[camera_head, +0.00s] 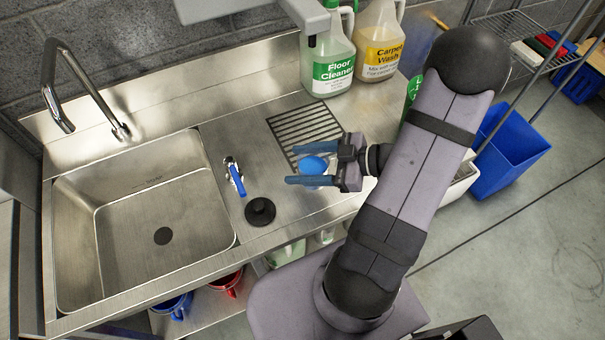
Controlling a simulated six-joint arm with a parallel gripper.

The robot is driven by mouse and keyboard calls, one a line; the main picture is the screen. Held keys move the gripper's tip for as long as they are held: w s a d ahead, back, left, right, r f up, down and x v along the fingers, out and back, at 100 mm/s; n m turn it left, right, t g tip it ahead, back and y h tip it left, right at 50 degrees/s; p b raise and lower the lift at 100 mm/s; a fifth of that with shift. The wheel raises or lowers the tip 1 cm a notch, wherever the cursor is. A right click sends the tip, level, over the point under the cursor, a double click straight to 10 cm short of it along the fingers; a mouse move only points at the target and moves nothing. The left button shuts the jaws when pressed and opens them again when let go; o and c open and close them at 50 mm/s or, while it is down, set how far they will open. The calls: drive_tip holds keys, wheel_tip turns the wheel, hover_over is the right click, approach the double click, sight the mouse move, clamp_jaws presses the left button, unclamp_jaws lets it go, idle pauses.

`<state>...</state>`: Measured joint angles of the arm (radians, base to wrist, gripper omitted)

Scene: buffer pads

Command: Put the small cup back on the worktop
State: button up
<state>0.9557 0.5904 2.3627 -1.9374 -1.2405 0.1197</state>
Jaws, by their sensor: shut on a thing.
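My gripper (309,180) reaches in from the right over the worktop and is shut on a small cup (313,164). The cup shows as a small rounded shape, blue on top with a pale edge, partly hidden by the blue fingers. It is over the front edge of the drain grid; whether it touches the surface or hangs above it I cannot tell. The steel worktop (291,232) is to the right of the sink.
The sink (120,211) fills the left. A blue-handled tap (235,178) and a black round stopper (260,211) are left of my gripper. The slotted drain grid (303,125) is behind it. A Floor Cleaner jug (331,72) and a Carpet Wash jug (380,52) stand at the back.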

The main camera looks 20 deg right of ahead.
drive_tip(key=shift+f, duration=0.3)
drive_tip(key=shift+f, duration=0.1)
drive_tip(key=shift+f, duration=2)
drive_tip(key=shift+f, duration=0.2)
drive_tip(key=o, duration=1.4)
drive_tip(key=shift+c, duration=0.2)
drive_tip(key=shift+r, duration=0.15)
drive_tip(key=shift+r, duration=0.1)
drive_tip(key=b+v, duration=0.2)
drive_tip(key=v, duration=1)
